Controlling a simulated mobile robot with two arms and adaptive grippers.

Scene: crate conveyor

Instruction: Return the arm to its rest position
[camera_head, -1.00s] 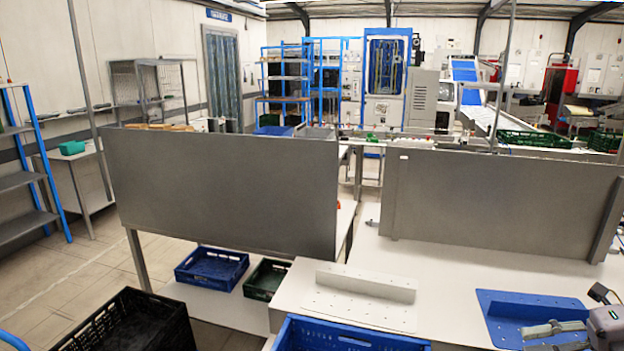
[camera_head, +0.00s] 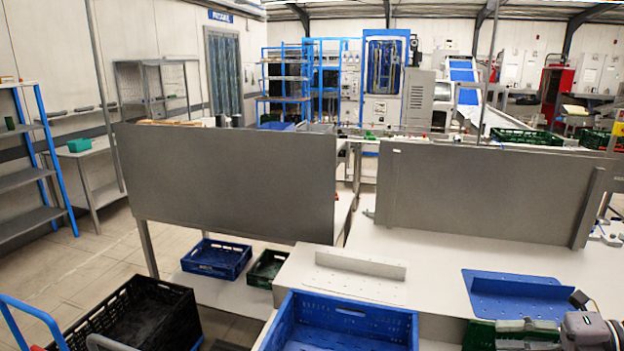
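My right gripper (camera_head: 526,332) is at the lower right of the head view, pointing left. Its two grey fingers look parted, with nothing seen held between them. It is above a dark green crate (camera_head: 480,336), in front of the blue perforated plate (camera_head: 515,287). The wrist behind the fingers is partly cut off by the frame's lower right edge. My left gripper cannot be made out in this view.
A blue crate (camera_head: 349,315) stands at the bottom centre and a black crate (camera_head: 183,318) at the lower left. Grey panels (camera_head: 225,180) (camera_head: 480,195) rise behind the white worktop (camera_head: 420,262). A blue crate (camera_head: 217,258) and a small green crate (camera_head: 266,270) sit lower left of centre.

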